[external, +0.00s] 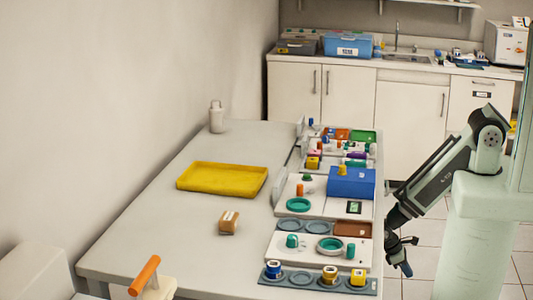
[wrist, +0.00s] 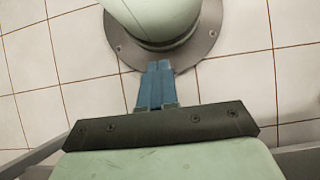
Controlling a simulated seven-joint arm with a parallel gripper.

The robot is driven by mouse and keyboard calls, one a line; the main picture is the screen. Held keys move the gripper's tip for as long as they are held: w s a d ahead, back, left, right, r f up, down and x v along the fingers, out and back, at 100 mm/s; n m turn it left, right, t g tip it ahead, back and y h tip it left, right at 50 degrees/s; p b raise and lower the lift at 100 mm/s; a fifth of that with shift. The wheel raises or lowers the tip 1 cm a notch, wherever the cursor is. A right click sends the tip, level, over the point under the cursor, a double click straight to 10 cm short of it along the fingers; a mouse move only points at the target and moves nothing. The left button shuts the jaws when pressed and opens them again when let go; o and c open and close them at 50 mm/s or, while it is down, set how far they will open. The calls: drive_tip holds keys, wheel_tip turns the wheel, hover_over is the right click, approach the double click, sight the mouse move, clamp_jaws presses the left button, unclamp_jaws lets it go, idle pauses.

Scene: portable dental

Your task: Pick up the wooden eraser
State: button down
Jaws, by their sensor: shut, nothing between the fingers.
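The wooden eraser (external: 229,222) is a small brown block with a pale top. It lies on the near middle part of the grey table (external: 130,237), in front of the yellow tray, in the external view. My gripper (external: 406,270) hangs beyond the table's right edge, low and pointing down, far to the right of the eraser. In the wrist view its blue fingers (wrist: 157,83) are together with nothing between them. The wrist view shows floor tiles and a round base, and the eraser is out of that view.
A yellow tray (external: 222,180) lies behind the eraser. Boards with cups, rings and a blue box (external: 351,183) fill the table's right side, between my gripper and the eraser. A white bottle (external: 216,118) stands at the back left. The table around the eraser is clear.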

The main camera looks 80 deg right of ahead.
drive_tip(key=c, duration=1.9)
unclamp_jaws()
drive_tip(key=o, duration=1.5)
drive_tip(key=shift+c, duration=0.2)
